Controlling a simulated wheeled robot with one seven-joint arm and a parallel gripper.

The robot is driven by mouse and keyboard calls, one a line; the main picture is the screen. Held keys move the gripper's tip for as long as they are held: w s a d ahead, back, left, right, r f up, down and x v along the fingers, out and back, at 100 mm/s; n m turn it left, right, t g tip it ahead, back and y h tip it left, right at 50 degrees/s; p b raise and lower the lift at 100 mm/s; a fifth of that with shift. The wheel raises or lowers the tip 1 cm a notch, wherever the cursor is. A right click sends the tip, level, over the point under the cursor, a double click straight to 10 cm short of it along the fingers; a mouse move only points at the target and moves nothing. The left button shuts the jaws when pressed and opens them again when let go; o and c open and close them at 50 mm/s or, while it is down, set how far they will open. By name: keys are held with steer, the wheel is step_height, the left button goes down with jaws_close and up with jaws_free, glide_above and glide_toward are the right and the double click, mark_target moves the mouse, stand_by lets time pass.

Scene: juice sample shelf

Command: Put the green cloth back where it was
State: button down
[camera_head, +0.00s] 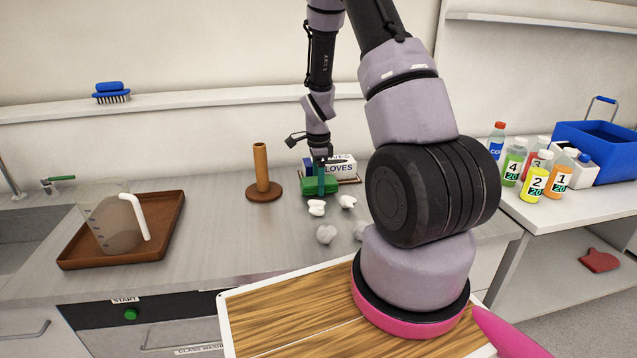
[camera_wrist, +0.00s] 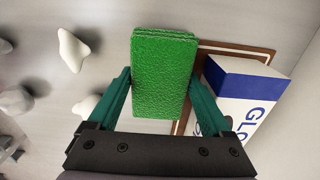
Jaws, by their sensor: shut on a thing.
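The green cloth (camera_wrist: 162,75) is a folded, textured block between the two teal fingers of my gripper (camera_wrist: 160,100) in the wrist view. The gripper is shut on it. In the head view the green cloth (camera_head: 309,186) shows at the back of the counter, with my gripper (camera_head: 321,180) pointing down over it. The cloth is beside the blue and white gloves box (camera_head: 341,165) and seems to overlap the edge of a brown mat with a pale border line (camera_wrist: 240,50). I cannot tell whether the cloth touches the surface below.
A brown wooden post (camera_head: 261,167) stands left of the cloth. Several whitish crumpled lumps (camera_head: 326,234) lie in front of it. A brown tray (camera_head: 167,215) with a jug (camera_head: 115,225) is at left. Bottles (camera_head: 535,182) and a blue crate (camera_head: 610,160) stand at right.

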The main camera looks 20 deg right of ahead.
steer(key=shift+f, duration=0.4)
jaws_free()
steer(key=s+a+r+n+t, duration=0.1)
steer(key=s+r+n, duration=0.15)
steer(key=r, duration=0.75)
steer(key=s+a+r+n+t+y, duration=0.1)
steer(key=s+a+r+n, duration=0.15)
steer(key=r, duration=0.75)
steer(key=s+a+r+n+t, duration=0.1)
steer(key=s+r+n, duration=0.15)
steer(key=r, duration=0.75)
steer(key=s+a+r+n+t, duration=0.2)
steer(key=s+r+n, duration=0.2)
steer(key=s, duration=0.3)
steer(key=s+a+r+n+t+y, duration=0.1)
steer(key=s+r+n, duration=0.3)
steer(key=s, duration=0.4)
steer(key=shift+s+a+r+n+t, duration=0.15)
steer(key=shift+a+r+n+t, duration=0.25)
steer(key=shift+r+t, duration=0.15)
